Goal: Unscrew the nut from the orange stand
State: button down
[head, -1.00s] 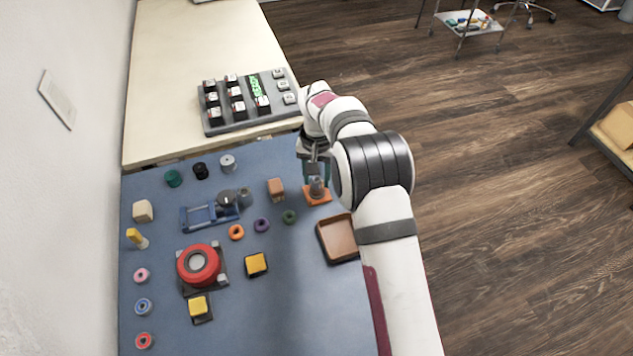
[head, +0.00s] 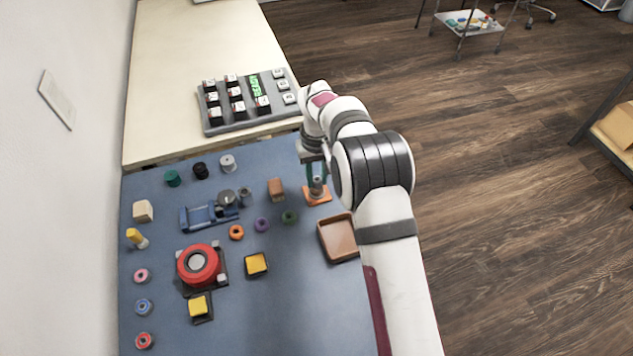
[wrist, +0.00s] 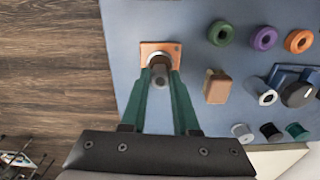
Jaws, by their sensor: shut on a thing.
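The orange stand (head: 317,197) sits on the blue mat near its right edge, in front of my arm. It shows in the wrist view as an orange square plate (wrist: 173,47) with a hole in one corner. A grey metal nut (wrist: 159,62) is on a post at the middle of the stand. My gripper (wrist: 160,74) points down over the stand, and its green fingers are shut on the nut, one on each side. In the head view my gripper (head: 317,182) is partly hidden by my own wrist. The thread under the nut is hidden.
A brown tray (head: 325,250) lies in front of the stand. A wooden block (head: 276,189) and a green ring (head: 290,216) are to its left. A blue vise-like fixture (head: 200,217) and a red round part (head: 198,264) stand further left. A keypad (head: 240,108) is behind.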

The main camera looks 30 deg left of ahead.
jog(key=shift+r, duration=2.5)
jog(key=s+d+r+n, duration=0.2)
jog(key=s+d+n, duration=0.3)
jog(key=s+d, duration=0.75)
send_over(294, 255)
jog(key=shift+n, duration=0.3)
notch_tip(294, 255, down, 7)
jog(key=shift+d+r, duration=0.15)
jog(key=shift+r, duration=0.05)
notch_tip(294, 255, down, 4)
jog(key=shift+f, duration=0.1)
jog(key=shift+f, duration=0.15)
